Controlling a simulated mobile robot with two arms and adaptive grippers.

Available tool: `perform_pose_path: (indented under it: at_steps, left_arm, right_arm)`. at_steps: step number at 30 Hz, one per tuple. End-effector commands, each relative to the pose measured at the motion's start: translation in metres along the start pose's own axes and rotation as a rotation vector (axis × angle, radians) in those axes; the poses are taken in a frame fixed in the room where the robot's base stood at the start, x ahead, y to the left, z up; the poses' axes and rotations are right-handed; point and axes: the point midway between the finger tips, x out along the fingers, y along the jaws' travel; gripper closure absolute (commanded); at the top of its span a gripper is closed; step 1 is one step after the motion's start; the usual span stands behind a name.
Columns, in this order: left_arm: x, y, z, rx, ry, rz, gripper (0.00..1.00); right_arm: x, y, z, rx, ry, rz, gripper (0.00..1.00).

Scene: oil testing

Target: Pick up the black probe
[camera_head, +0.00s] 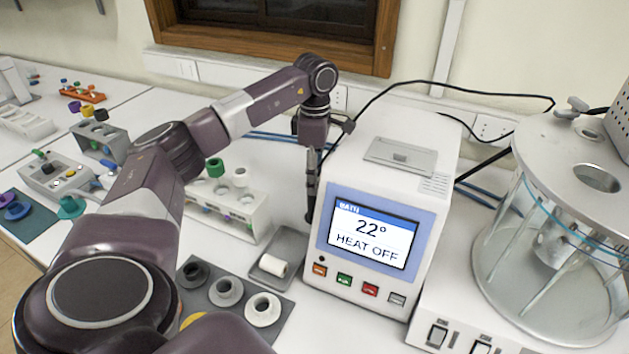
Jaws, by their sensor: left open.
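My left arm comes in from the left and reaches over the bench to the left side of a white heater unit (384,185). My left gripper (312,205) points down beside that unit's left wall. It is open. I cannot make out a black probe for certain: dark slim parts at the gripper blend with its fingers. A black cable (440,83) runs over the back of the unit and down behind the gripper. My right gripper is not in view.
The heater's screen (371,234) reads 22° and HEAT OFF. A glass bath (550,260) stands at right. A grey tray (258,275) with a white roll-like piece (273,264), a white rack (253,218) and ring-shaped holders (227,290) stand close by.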

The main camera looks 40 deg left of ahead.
Motion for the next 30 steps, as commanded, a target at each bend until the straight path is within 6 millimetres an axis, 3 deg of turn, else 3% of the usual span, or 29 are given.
perform_pose_path:
  at_steps: [10,22,30]
  left_arm:
    - [0.0101,-0.0001,-0.0004,0.0,0.0,0.0,0.56]
    - [0.0097,-0.0001,-0.0001,0.0,-0.001,0.0,1.0]
    - [0.0089,0.0,0.0001,0.0,-0.001,0.001,1.0]
  right_arm:
    - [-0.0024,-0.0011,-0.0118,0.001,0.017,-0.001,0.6]
    - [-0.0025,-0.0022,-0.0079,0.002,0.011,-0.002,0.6]
    - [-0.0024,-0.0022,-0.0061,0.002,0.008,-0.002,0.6]
